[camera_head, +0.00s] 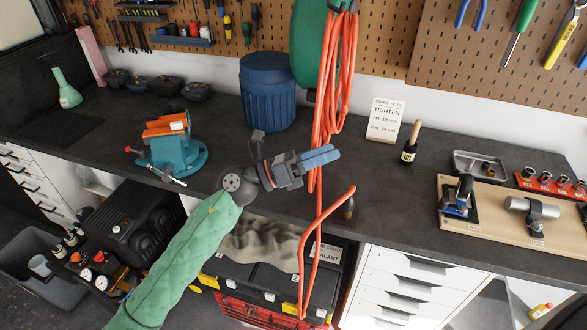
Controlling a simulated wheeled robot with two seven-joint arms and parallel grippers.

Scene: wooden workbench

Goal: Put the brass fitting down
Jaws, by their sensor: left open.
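My left gripper (330,155) reaches in from the lower left on a green-sleeved arm, over the middle of the workbench (400,205). Its blue fingers point right and are open, with nothing seen held between them. My right gripper is not in view.
An orange hose hangs from a green reel (308,45) and passes close to my left gripper. A blue bin (268,92) and a teal vise (172,150) stand to the left.

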